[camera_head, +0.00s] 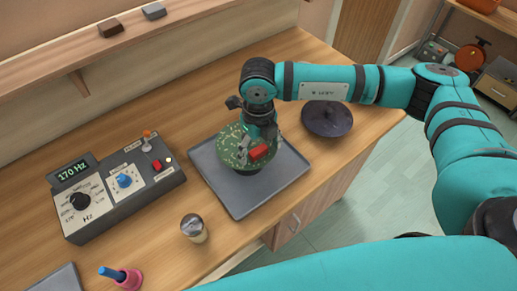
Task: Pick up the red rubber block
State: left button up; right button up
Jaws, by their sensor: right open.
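The red rubber block (259,152) lies on a green speckled round object (231,150). That object sits on a grey tray (239,205) on the wooden counter. My right gripper (261,143) is open and points down over the green object, with its fingertips close to the red block. I cannot tell whether they touch it. The gripper hides part of the green object. My left gripper is not in view.
A dark round disc (327,118) lies right of the tray. A control box (120,190) reading 170 Hz stands to the left. A metal-topped shaker (193,228) and a pink holder (130,279) with a blue handle stand in front.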

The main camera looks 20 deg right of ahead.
jog(key=c, duration=1.1)
